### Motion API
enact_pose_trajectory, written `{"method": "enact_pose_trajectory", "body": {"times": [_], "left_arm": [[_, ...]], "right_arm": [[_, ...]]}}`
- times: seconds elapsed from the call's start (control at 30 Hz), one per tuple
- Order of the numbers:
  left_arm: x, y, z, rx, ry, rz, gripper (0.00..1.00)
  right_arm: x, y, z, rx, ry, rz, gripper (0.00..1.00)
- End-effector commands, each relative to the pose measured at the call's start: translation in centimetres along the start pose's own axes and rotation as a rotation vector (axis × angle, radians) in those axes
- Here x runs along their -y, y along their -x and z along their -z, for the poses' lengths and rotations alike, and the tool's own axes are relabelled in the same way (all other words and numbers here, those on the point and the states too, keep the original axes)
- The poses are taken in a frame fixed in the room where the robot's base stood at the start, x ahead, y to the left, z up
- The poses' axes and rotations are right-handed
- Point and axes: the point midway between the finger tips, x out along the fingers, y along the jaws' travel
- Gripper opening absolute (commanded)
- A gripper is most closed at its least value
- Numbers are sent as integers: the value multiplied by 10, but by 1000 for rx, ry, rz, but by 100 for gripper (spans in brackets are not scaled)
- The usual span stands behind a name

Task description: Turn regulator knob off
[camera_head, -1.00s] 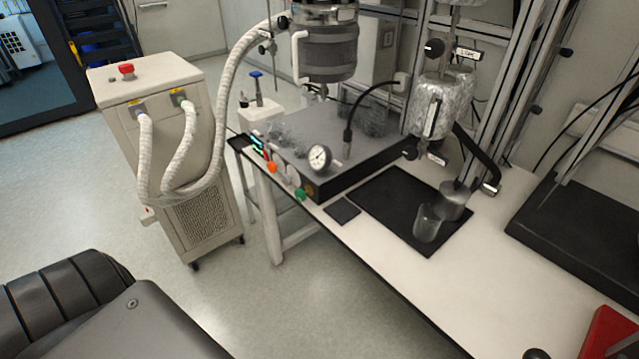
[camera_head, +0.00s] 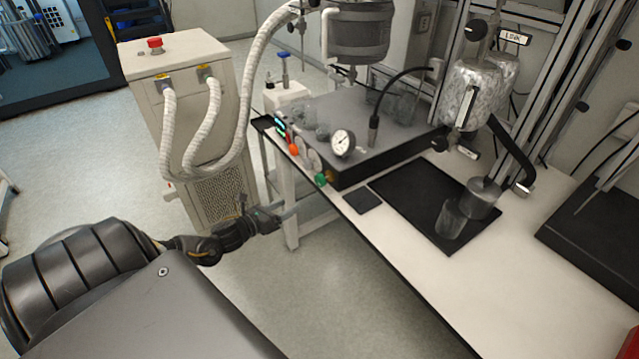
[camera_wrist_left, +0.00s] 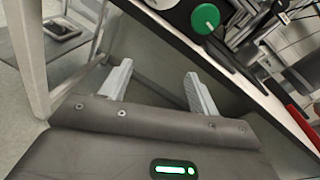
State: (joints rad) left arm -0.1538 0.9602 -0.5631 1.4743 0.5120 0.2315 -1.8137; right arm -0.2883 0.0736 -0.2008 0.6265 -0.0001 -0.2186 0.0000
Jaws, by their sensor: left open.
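A green knob (camera_head: 320,179) and an orange-red knob (camera_head: 293,149) sit on the front of the dark reactor base on the bench. I cannot tell which one is the regulator knob. A round white gauge (camera_head: 342,143) stands just above them. My left gripper (camera_head: 288,214) is in front of the bench edge, below and left of the green knob, and touches nothing. In the left wrist view its two fingers (camera_wrist_left: 158,82) are apart and empty, and the green knob (camera_wrist_left: 206,18) shows beyond them at the top. My right gripper is out of view.
A beige chiller unit (camera_head: 190,105) with white hoses stands left of the bench. The white bench top (camera_head: 410,270) carries a black mat (camera_head: 405,200) with a glass beaker and a metal block. A white bench leg (camera_head: 290,228) is close to the left gripper.

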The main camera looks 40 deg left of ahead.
Motion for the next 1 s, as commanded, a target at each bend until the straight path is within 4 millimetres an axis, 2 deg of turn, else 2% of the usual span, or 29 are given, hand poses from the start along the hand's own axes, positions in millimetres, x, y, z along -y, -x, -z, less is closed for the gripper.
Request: {"method": "enact_pose_trajectory", "body": {"times": [0.03,0.1,0.23,0.4,0.53,1.0], "left_arm": [[12,-2,-20,24,-106,55,61],[26,-2,-39,54,-221,107,61],[40,-2,-56,86,-331,153,61],[42,-3,-60,94,-352,159,61],[43,-14,-62,95,-350,157,61],[56,-93,-67,94,-349,154,61]], "right_arm": [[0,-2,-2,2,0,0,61],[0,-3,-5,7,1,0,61],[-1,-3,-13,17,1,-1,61],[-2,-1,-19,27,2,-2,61],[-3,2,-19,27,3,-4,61],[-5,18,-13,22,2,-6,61]]}}
